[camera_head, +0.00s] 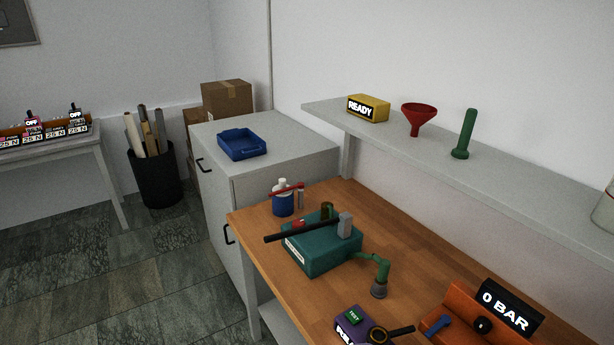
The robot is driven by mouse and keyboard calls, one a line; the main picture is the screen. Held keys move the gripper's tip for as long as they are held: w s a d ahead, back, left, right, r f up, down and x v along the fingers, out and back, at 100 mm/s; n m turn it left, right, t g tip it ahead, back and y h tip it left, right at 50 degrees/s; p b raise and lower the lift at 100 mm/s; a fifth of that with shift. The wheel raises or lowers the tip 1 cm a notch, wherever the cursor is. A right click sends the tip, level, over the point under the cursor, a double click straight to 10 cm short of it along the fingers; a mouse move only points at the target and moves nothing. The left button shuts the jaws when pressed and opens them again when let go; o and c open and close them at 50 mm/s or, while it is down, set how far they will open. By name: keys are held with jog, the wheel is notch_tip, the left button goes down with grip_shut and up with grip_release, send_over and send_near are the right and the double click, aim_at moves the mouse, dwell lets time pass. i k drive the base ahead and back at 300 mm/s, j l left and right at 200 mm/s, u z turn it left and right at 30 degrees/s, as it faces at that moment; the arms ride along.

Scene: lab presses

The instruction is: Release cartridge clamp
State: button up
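A teal press-like unit (322,250) sits on the wooden bench (385,220). A long black bar (300,232) lies across its top, beside a grey upright block (345,225). A small red part (298,224) shows next to the bar. A green bent arm (380,268) with a grey foot reaches out at its right. An orange unit (470,320) at the bottom right has a blue lever (438,325), a black knob (482,325) and a display reading "0 BAR" (508,308). I cannot tell which part is the cartridge clamp. My gripper is not in view.
A purple unit (352,328) with a green TEST button is cut off at the bottom. A shelf (500,165) overhangs the bench. A grey cabinet (275,180) carries a blue tray (242,145). Floor (150,280) is clear at left.

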aim_at(301, 185)
jog(key=i+j, duration=0.25)
jog(key=i, duration=0.3)
jog(key=i+j+z, duration=0.1)
jog(key=i+j, duration=0.2)
jog(key=i, duration=0.25)
jog(key=i+j+z, duration=0.1)
jog(key=i+j, duration=0.2)
jog(key=i, duration=0.25)
jog(key=i+j, duration=0.35)
jog(key=i, duration=0.2)
jog(key=i+j+z, duration=0.1)
jog(key=i+j, duration=0.25)
jog(key=i, duration=0.6)
